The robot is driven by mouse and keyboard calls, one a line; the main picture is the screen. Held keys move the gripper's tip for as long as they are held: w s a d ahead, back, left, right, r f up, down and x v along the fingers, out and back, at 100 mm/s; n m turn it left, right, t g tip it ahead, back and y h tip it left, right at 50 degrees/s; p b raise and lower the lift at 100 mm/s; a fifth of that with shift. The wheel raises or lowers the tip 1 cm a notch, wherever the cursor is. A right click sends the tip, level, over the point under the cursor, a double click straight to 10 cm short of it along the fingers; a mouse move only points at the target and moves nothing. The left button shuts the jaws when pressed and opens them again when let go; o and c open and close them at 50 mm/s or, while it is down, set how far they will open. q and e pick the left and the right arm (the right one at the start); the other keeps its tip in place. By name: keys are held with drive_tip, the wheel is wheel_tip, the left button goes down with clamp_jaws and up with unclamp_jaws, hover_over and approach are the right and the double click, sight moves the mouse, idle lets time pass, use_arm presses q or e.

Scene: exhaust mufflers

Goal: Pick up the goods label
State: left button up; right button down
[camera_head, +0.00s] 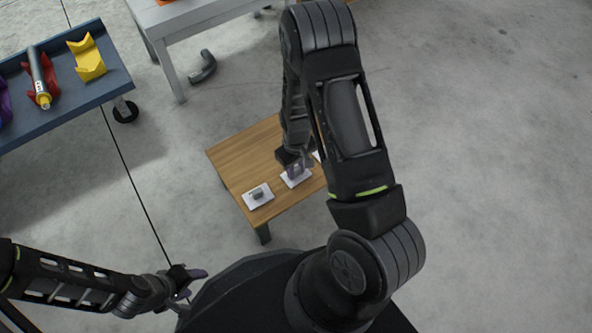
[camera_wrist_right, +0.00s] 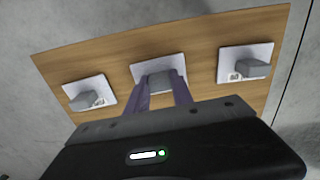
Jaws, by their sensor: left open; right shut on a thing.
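Three white goods labels with small grey blocks on them are on a small wooden table. In the head view one label (camera_head: 257,196) lies at the table's near left. The middle label (camera_head: 296,179) is under my right gripper (camera_head: 296,170), and a third is mostly hidden behind my right arm. In the right wrist view the middle label (camera_wrist_right: 147,74) is between the fingers of my right gripper (camera_wrist_right: 165,85), which is shut on its grey block (camera_wrist_right: 165,79). The other labels (camera_wrist_right: 90,92) and (camera_wrist_right: 246,62) lie on either side. My left gripper (camera_head: 192,281) is open and empty, away from the table.
The wooden table (camera_head: 238,155) has bare room at its back left. A blue cart (camera_head: 78,103) with yellow, red and purple holders stands at the upper left. A grey table (camera_head: 190,14) stands behind, with a dark curved pipe (camera_head: 203,67) on the floor beside it.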

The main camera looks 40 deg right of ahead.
sight(296, 169)
wheel_tip(296, 169, up, 10)
drive_tip(key=p, duration=0.4)
idle(1.3)
drive_tip(key=w+a+r, duration=0.4)
drive_tip(key=w+r, duration=0.6)
drive_tip(key=w, duration=0.2)
drive_tip(key=w+a+r, duration=0.3)
drive_tip(key=a+r, duration=0.1)
drive_tip(key=r, duration=0.3)
drive_tip(key=w+a+r, duration=0.3)
drive_tip(key=a+r, duration=0.1)
drive_tip(key=r, duration=0.4)
drive_tip(key=shift+w+a, duration=0.15)
drive_tip(key=shift+a, duration=0.05)
